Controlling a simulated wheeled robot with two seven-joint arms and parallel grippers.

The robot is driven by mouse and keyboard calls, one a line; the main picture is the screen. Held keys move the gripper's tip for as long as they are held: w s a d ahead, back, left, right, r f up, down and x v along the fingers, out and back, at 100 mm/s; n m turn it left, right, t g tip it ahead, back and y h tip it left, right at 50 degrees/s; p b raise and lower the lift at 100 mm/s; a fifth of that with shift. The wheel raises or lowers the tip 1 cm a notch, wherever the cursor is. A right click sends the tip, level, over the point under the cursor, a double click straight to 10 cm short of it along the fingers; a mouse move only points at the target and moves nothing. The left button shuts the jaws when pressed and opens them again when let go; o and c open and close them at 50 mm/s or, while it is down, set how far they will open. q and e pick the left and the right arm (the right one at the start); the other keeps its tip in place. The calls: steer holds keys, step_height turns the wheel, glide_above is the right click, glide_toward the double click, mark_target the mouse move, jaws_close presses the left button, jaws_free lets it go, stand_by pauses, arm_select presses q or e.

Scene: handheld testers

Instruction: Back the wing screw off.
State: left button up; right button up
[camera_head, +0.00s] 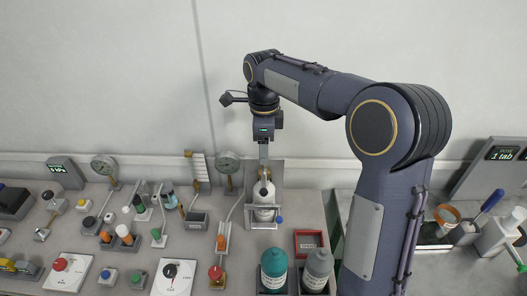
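My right gripper (263,172) points down from its arm, directly above a white cylindrical thing (264,213) that stands against a grey upright plate (279,176). A small tan part shows at the fingertips, on top of the white thing. The wing screw cannot be made out for certain; it may be hidden by the fingers there. The fingers are seen nearly edge-on and close together, so I cannot tell whether they grip anything. My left gripper is not in view.
Two bottles, one teal-capped (274,262) and one grey-capped (319,262), stand in front of the plate. A red tray (308,242) lies beside them. Gauges (228,163), knobs and switch panels (172,277) crowd the left bench. A tool tray (432,233) is at right.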

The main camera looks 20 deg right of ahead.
steer(key=shift+f, duration=1.45)
steer(key=c, duration=1)
steer(key=shift+r, duration=0.1)
